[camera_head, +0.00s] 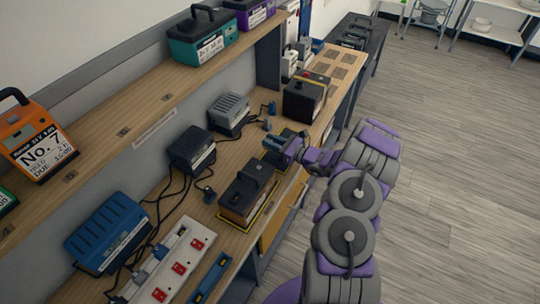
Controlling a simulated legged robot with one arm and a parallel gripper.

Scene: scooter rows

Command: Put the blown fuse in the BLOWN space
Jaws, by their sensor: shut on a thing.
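My gripper (284,148) is at the end of my purple and grey arm, over the bench between two dark box-shaped batteries. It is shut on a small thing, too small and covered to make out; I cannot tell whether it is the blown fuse. A dark teal item shows right at the gripper's tip. No fuse can be made out elsewhere. A light wooden area with brown squares (345,60) lies at the far end of the bench. Its markings are too small to read, so I cannot tell which space is BLOWN.
On the bench (228,152) stand a brown-black battery (246,190), another dark battery (304,97), chargers (192,150) with cables, a blue unit (108,233) and a white power strip (172,262). A shelf above holds an orange No. 7 battery (38,140). The floor at right is clear.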

